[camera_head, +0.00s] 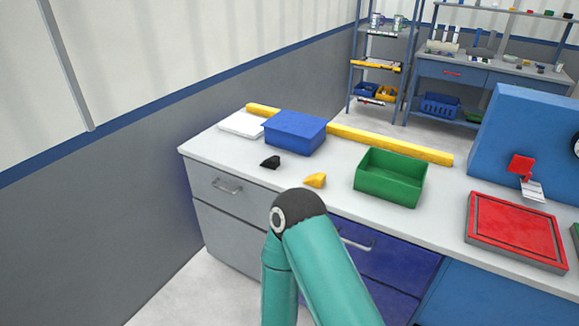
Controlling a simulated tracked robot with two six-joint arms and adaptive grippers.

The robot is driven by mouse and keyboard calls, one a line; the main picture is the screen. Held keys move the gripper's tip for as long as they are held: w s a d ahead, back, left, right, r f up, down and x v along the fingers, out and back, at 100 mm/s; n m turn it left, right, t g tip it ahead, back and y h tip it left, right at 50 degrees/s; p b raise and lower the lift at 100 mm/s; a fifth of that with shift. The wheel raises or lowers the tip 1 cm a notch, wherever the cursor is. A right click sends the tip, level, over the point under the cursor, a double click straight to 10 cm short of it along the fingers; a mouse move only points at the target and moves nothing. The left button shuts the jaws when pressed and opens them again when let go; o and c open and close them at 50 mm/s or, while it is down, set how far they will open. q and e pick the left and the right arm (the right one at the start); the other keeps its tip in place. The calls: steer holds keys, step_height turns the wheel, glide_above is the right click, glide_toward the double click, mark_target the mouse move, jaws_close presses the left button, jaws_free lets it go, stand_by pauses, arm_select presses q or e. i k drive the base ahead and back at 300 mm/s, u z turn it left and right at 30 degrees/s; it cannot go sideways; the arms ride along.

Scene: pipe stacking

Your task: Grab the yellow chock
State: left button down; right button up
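The yellow chock (316,180) is a small wedge lying on the grey-white worktop (340,165), near its front edge. A similar black chock (270,162) lies to its left and a little farther back. The yellow chock stands apart from the black one and from the green bin to its right. A teal arm of mine with a dark joint rises from the bottom, its joint just below the yellow chock in the picture. Neither of my grippers shows.
A blue lidded box (295,132), an open green bin (391,178) and a red tray (515,230) stand on the worktop. A long yellow bar (390,145) lies along the back, with a white flat item (241,125) at the left. Drawers with handles are below.

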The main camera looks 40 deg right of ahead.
mark_target(317, 180)
steer(key=z, duration=0.5)
steer(key=i, duration=1.35)
steer(key=z, duration=0.8)
steer(key=k, duration=0.65)
steer(key=z, duration=0.25)
steer(key=i, duration=0.65)
steer(key=u, duration=0.05)
